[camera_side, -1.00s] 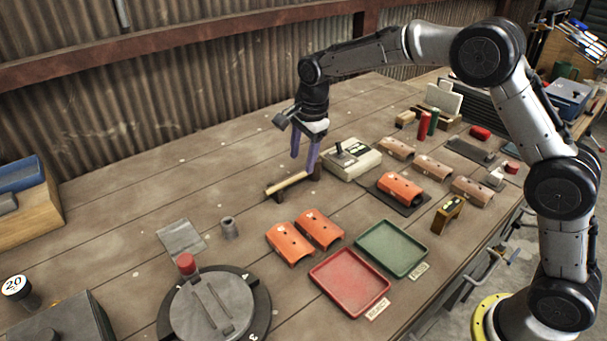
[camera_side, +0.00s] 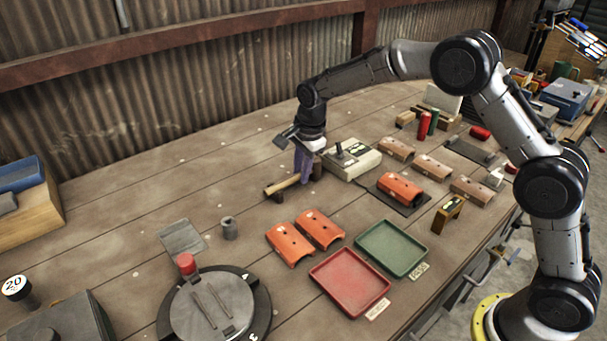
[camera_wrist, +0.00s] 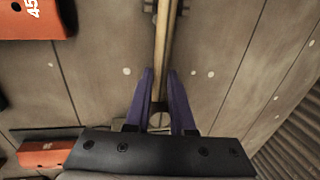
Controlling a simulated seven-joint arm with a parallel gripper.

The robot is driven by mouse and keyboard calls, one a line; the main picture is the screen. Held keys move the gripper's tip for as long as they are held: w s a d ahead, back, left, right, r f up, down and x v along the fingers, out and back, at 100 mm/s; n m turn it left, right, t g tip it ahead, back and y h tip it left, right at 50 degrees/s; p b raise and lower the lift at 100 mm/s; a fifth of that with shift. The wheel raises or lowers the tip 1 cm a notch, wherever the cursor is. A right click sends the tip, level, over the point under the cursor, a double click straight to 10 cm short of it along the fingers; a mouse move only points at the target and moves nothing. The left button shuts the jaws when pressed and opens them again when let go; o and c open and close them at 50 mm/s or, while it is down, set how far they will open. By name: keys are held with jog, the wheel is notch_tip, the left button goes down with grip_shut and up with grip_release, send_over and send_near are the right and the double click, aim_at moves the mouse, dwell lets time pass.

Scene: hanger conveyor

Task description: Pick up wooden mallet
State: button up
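The wooden mallet's pale handle (camera_side: 284,186) lies at an angle on the bench, left of the grey control box, with short dark brown pieces near its ends. My gripper (camera_side: 304,182) points down over the handle's right part and hides some of it. In the wrist view the handle (camera_wrist: 163,45) runs from the top edge down between the purple fingers of my gripper (camera_wrist: 160,72), one on each side. Any gap to the handle is too small to judge. The handle has not visibly left the bench.
A grey control box (camera_side: 352,160) stands close right of my gripper. Orange shells (camera_side: 290,243), a red tray (camera_side: 349,283) and a green tray (camera_side: 391,248) lie nearer the camera. A small grey cylinder (camera_side: 229,229) stands to the left. The bench behind the mallet is clear.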

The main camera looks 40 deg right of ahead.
grip_shut()
jog(key=shift+r, duration=0.8)
jog(key=s+d+r, duration=0.1)
jog(key=s+r, duration=1)
jog(key=s, duration=0.3)
jog(key=s+d+f+m+h, duration=0.1)
jog(key=s+d+m, duration=0.1)
jog(key=d+m, duration=0.65)
jog(key=shift+w+d+f+n, duration=0.1)
jog(key=shift+d+f+n, duration=0.3)
jog(key=shift+f, duration=0.4)
jog(key=shift+d+f+n, duration=0.45)
jog(key=shift+f, duration=0.3)
jog(key=shift+w+d+f+n, duration=0.1)
jog(key=shift+d+f+n, duration=0.3)
jog(key=shift+f, duration=0.4)
jog(key=shift+f, duration=0.1)
jog(key=shift+s+x, duration=0.15)
jog(key=shift+x, duration=0.55)
jog(key=shift+s+x, duration=0.1)
jog(key=shift+x, duration=0.6)
jog(key=w+v, duration=0.1)
jog(key=v, duration=0.6)
jog(key=shift+w+d+r, duration=0.15)
jog(key=shift+d+r, duration=0.05)
jog(key=shift+r, duration=0.35)
